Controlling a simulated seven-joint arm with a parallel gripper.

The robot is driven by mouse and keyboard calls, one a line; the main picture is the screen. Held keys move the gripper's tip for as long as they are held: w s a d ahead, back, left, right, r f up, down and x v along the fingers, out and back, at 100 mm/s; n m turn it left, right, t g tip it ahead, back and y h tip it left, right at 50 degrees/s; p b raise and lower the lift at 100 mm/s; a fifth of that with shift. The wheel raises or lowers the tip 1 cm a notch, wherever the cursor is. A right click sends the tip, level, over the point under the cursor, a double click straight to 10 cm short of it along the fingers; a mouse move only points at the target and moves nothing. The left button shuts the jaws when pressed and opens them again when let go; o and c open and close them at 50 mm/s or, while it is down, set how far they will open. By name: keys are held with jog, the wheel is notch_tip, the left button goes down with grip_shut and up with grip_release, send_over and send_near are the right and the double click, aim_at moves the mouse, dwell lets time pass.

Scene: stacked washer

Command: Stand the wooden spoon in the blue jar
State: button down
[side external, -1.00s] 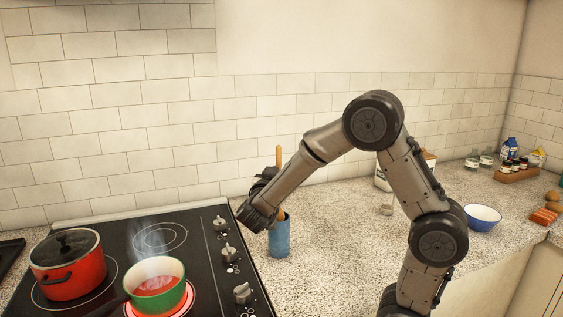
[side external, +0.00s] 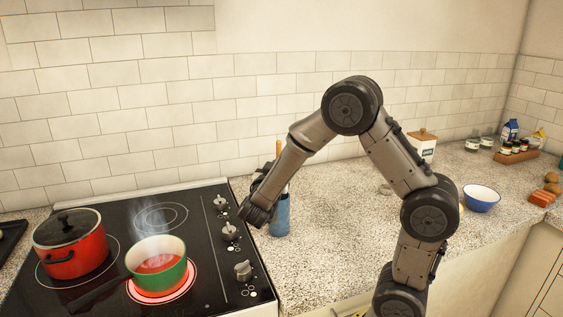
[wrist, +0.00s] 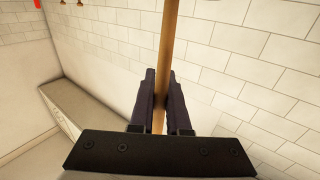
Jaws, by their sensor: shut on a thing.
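The wooden spoon (side external: 279,151) is upright in my gripper (side external: 268,182), its pale handle end sticking up above the fingers. In the wrist view the handle (wrist: 168,40) runs between the two dark fingers (wrist: 159,92), which are shut on it. The blue jar (side external: 280,218) stands upright on the counter just right of the stove, directly below the gripper. The spoon's lower part reaches down at the jar's mouth and appears to be inside it. My gripper hides much of this, so the depth cannot be told.
The black stove (side external: 205,262) is close on the left, with a red lidded pot (side external: 72,248) and a steaming green pot (side external: 158,268) on a glowing ring. A blue bowl (side external: 481,199), a lidded canister (side external: 423,148) and a jar tray (side external: 515,157) stand farther right. The counter (side external: 330,235) right of the jar is clear.

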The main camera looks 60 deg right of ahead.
jog(key=c, duration=0.8)
grip_release()
jog(key=shift+a, duration=0.15)
jog(key=s+a, duration=0.1)
jog(key=a, duration=0.8)
jog(key=s+a, duration=0.1)
jog(key=a, duration=0.3)
jog(key=shift+s+a+f, duration=0.15)
jog(key=shift+s+f, duration=0.1)
jog(key=shift+s, duration=0.1)
